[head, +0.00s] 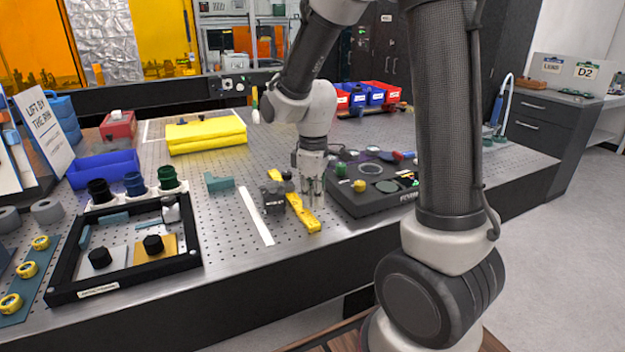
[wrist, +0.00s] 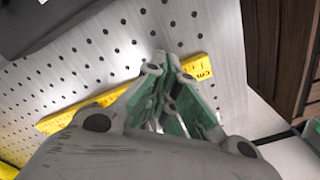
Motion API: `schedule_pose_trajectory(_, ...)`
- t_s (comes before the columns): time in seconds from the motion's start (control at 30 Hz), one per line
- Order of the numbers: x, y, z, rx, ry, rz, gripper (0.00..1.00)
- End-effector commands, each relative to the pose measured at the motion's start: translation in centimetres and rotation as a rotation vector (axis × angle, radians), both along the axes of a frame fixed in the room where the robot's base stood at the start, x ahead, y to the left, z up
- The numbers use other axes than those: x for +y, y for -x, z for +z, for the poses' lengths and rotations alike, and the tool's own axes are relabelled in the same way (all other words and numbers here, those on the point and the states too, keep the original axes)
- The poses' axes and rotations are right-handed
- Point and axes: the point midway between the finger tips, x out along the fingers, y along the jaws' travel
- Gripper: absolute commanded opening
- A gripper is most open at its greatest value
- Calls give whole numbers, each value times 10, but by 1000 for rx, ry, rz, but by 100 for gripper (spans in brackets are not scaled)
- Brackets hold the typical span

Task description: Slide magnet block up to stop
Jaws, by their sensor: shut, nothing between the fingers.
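In the head view a dark grey block (head: 273,196), which looks like the magnet block, sits over the middle of a yellow scale strip (head: 303,216) on the perforated metal table. I cannot clearly make out which part is the stop. My gripper (head: 313,199) points down just right of the strip and of the block, apart from the block. In the wrist view my gripper (wrist: 168,62) has its green-padded fingers together with nothing between them, over the yellow strip (wrist: 194,68) marked "cm". The block is not clearly seen in the wrist view.
A black panel box (head: 375,190) with knobs stands close right of my gripper. A white strip (head: 256,215) and a teal angled piece (head: 218,183) lie to the left. A black frame (head: 125,280) with optics is at the front left. The table's front edge is near.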

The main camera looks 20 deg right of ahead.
Motion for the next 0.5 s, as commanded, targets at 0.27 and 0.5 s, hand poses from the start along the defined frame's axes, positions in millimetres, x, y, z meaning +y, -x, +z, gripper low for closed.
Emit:
schedule_pose_trajectory(0.27,26,-23,-3,-1,0,0,0)
schedule_pose_trajectory(0.5,31,-26,-2,0,0,-1,0)
